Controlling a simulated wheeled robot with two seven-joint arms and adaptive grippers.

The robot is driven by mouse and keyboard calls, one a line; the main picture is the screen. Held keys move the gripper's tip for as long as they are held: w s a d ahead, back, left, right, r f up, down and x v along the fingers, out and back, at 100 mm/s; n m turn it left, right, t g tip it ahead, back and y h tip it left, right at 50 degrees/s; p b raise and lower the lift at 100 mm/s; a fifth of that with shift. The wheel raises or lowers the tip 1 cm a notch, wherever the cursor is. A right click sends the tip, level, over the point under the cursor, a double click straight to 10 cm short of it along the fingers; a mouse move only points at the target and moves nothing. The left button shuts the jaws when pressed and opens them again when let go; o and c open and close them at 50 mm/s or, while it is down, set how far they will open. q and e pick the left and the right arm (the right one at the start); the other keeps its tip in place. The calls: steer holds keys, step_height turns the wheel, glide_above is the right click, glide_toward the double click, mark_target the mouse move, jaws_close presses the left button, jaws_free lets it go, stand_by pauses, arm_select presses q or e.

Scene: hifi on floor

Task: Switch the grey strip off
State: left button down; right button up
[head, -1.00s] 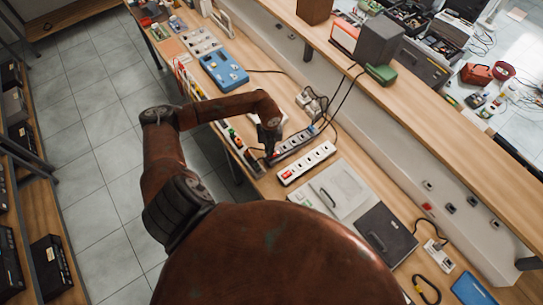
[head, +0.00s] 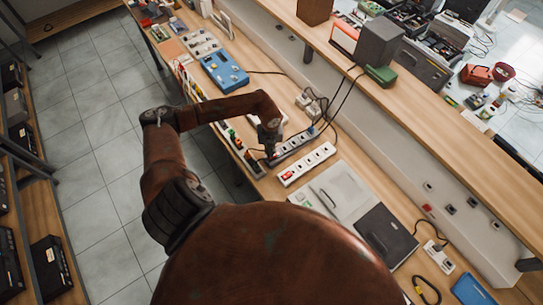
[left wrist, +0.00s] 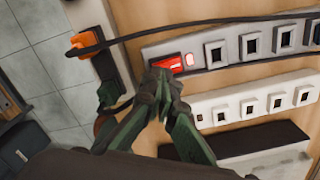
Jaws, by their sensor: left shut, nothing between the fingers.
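The grey strip (head: 296,142) lies on the bench beyond my left gripper, with a row of sockets. In the left wrist view the grey strip (left wrist: 232,48) has a red rocker switch (left wrist: 169,63) at its left end, with a small pinkish light beside it. My left gripper (head: 270,154) is shut and empty at that switch end. In the left wrist view its fingertips (left wrist: 158,80) are just below the switch and overlap its lower left edge; I cannot tell whether they touch. My right gripper is not in view.
A white strip (head: 308,163) with a red switch lies alongside, nearer me. Another strip with plugs (head: 240,148) runs along the bench edge. A dark cable (left wrist: 130,38) crosses by the grey strip. A blue box (head: 224,70) and a grey-black case (head: 386,234) flank the area.

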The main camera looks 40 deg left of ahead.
arm_select(q)
steer(key=shift+f+b, duration=0.85)
steer(key=shift+f, duration=0.35)
stand_by(0.8)
steer(key=shift+s, duration=0.1)
steer(key=shift+r+p, duration=0.65)
steer(key=shift+r, duration=0.2)
steer(key=shift+r+p, duration=1.7)
steer(key=shift+r, duration=1)
